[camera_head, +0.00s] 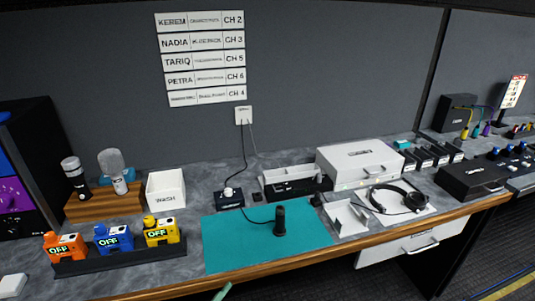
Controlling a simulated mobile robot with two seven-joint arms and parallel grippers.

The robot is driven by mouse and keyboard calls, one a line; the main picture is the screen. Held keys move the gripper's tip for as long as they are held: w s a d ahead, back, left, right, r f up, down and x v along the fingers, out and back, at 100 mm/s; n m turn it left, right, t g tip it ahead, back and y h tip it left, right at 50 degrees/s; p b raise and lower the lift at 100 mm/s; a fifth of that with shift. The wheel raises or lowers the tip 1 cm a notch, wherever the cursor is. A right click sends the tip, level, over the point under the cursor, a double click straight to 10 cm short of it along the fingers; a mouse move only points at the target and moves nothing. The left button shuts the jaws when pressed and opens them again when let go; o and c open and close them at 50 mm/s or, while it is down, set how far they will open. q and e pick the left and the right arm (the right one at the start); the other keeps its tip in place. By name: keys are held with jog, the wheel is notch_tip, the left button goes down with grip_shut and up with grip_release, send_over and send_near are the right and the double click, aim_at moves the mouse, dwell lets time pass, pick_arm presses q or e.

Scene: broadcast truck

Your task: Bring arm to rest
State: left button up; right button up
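Neither of my grippers can be made out in the head view. A thin pale green sliver (222,292) shows at the bottom edge, in front of the counter; I cannot tell what it is. On the counter, a teal mat (232,252) lies near the front edge.
Orange, blue and yellow packs (113,238) stand in a dark rack at the front left. A white WASH bin (166,189), microphones on a wooden stand (105,202), a headset (398,199) and a white case (359,163) crowd the counter. A drawer (412,246) hangs below it.

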pick_arm(q)
jog(key=s+a+f+n+g+y, duration=0.3)
jog(key=s+a+f+n+y, duration=0.1)
jog(key=s+f, duration=0.5)
jog(key=s+a+f+n+g+y, duration=0.4)
jog(key=s+a+f+n, duration=0.3)
jog(key=s+a+f, duration=0.1)
notch_tip(320, 180, down, 2)
jog(key=shift+s+a+f+y, duration=0.25)
jog(key=shift+s+a+y, duration=0.1)
jog(key=shift+a, duration=0.35)
